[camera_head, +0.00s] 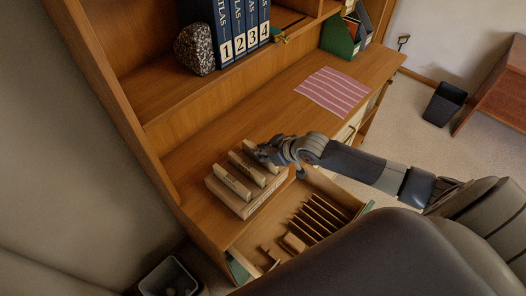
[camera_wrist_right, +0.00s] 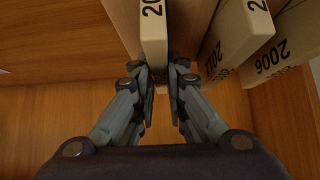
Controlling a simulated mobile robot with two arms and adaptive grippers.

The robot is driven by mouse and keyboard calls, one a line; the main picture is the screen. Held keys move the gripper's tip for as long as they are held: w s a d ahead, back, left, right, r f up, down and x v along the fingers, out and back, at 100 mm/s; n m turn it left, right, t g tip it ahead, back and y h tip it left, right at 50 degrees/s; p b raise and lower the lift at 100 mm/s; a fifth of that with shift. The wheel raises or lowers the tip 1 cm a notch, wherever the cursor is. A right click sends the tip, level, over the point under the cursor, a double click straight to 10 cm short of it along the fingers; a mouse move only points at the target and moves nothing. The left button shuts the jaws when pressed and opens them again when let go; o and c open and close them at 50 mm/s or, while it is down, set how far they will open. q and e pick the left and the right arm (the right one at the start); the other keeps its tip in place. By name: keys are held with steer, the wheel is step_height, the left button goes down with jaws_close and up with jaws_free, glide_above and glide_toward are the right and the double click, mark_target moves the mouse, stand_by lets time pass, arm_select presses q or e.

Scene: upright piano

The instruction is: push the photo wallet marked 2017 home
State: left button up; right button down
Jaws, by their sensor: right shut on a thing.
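A pale wooden holder (camera_head: 243,208) with several cream photo wallets stands on the desk in the head view. My right gripper (camera_head: 266,156) is at the wallet nearest the right end of the holder. In the right wrist view, my right gripper (camera_wrist_right: 161,82) is shut on a photo wallet (camera_wrist_right: 153,45), with a finger on each side. Only "20" of its mark shows; the rest is cut off. My left gripper is not in view.
An open drawer (camera_head: 335,192) with dividers sticks out below the desk front, under my right arm. A speckled stone (camera_head: 194,50) and blue atlas volumes (camera_head: 233,30) stand on the shelf behind. A striped pink cloth (camera_head: 340,92) lies farther along the desk.

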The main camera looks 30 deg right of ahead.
steer(key=c, duration=1.5)
jaws_free()
steer(key=shift+c, duration=0.2)
steer(key=shift+s, duration=0.1)
steer(key=v, duration=1.2)
